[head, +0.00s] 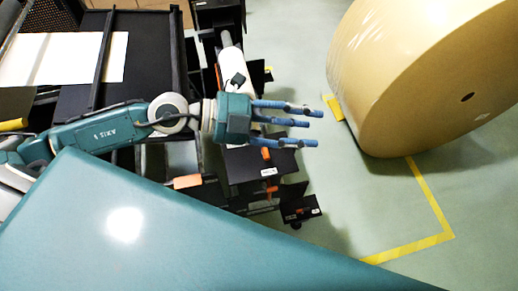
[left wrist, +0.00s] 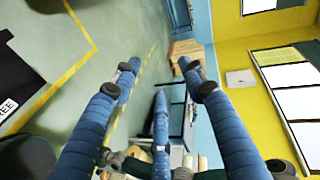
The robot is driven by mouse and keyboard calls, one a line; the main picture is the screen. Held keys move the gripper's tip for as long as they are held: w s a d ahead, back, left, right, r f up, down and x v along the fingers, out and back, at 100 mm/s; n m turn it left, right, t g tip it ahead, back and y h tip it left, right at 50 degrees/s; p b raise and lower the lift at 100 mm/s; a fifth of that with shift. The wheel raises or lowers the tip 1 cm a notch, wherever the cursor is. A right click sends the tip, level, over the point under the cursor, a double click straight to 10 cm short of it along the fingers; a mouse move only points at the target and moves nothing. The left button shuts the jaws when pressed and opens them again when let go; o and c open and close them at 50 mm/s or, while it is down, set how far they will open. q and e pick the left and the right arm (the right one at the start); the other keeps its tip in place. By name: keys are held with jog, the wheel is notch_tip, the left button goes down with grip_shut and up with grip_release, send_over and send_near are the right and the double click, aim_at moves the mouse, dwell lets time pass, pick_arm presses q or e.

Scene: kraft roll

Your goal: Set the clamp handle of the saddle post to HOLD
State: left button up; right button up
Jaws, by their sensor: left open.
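The black saddle post hardware (head: 242,172) stands below my left gripper in the head view, with small white labels and orange parts. In the left wrist view, a label ending in "REE" (left wrist: 7,106) shows on a black part at the left edge, cut off. My left gripper (head: 311,126) is open and empty, its blue fingers spread and pointing right; they also show in the left wrist view (left wrist: 160,74). My right gripper is not in view.
A large kraft paper roll (head: 425,75) stands at the right, apart from my fingers. Yellow tape (head: 430,195) marks the green floor. A black cart-like frame (head: 140,60) with a white sheet (head: 65,58) lies behind my left arm. Open floor separates hardware and roll.

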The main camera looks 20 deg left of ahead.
pick_arm(q)
jog(key=a+f+m+g+y, duration=0.1)
jog(key=a+f+g+y, duration=0.15)
jog(key=a+f, duration=0.3)
jog(key=y, duration=0.6)
send_near(264, 149)
jog(key=shift+h, duration=0.25)
jog(key=p+x, duration=0.1)
jog(key=x, duration=0.1)
jog(key=p+x, duration=0.1)
jog(key=x, duration=0.1)
jog(key=s+p+x, duration=0.1)
jog(key=x, duration=0.1)
jog(key=shift+w+f+p, duration=0.1)
jog(key=shift+f+p, duration=0.25)
jog(key=shift+f, duration=0.25)
jog(key=shift+w+d+f, duration=0.2)
jog(key=shift+d+f, duration=0.05)
jog(key=shift+f, duration=0.35)
